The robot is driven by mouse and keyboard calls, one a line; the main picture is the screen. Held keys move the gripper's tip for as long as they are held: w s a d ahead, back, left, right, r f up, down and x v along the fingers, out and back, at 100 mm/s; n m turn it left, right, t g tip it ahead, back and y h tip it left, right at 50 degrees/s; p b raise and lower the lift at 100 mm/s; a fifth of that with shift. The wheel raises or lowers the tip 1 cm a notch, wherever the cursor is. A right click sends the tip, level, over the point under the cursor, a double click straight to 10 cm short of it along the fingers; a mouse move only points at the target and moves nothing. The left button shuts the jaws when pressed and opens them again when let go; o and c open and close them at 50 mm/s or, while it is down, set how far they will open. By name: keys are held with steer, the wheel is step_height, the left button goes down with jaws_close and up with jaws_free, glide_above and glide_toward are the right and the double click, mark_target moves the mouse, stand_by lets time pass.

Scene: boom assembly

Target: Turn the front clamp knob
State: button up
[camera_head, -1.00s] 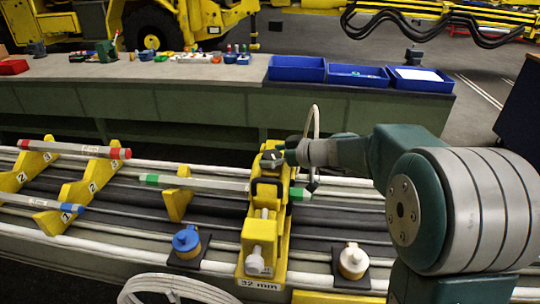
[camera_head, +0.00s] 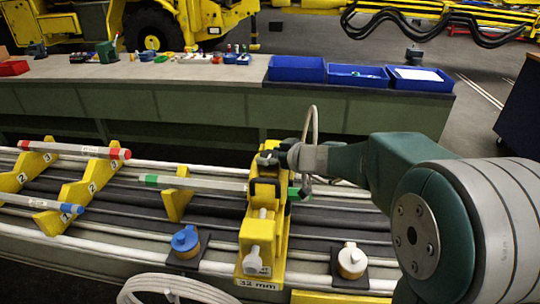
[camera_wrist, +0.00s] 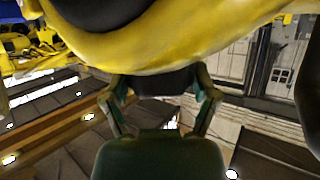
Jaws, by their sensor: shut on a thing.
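The yellow clamp (camera_head: 248,240) marked 32 mm stands in the middle of the rail bench. A grey rod with green ends (camera_head: 205,184) runs through it. A pale knob-like part (camera_head: 254,261) sits low on its front. My gripper (camera_head: 270,158) is at the top of the clamp, reaching in from the right. In the wrist view my gripper (camera_wrist: 160,100) has its fingers either side of a dark part (camera_wrist: 165,82), which I take to be the clamp knob, under a large yellow surface. The exact contact is partly hidden.
A blue-capped part (camera_head: 186,242) and a pale-capped part (camera_head: 351,261) stand on dark pads either side of the clamp. Yellow racks (camera_head: 82,185) hold rods at left. Blue bins (camera_head: 297,68) stand on the rear bench. A pale hose coil (camera_head: 165,285) lies in front.

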steer(key=shift+f+m+t+h, duration=0.1)
steer(key=shift+m+t+h, duration=0.7)
steer(key=shift+m+h, duration=0.5)
steer(key=o, duration=1)
steer(key=shift+s+d+r, duration=0.2)
steer(key=shift+s, duration=0.05)
steer(key=v, duration=1.1)
steer(key=shift+s+f, duration=0.15)
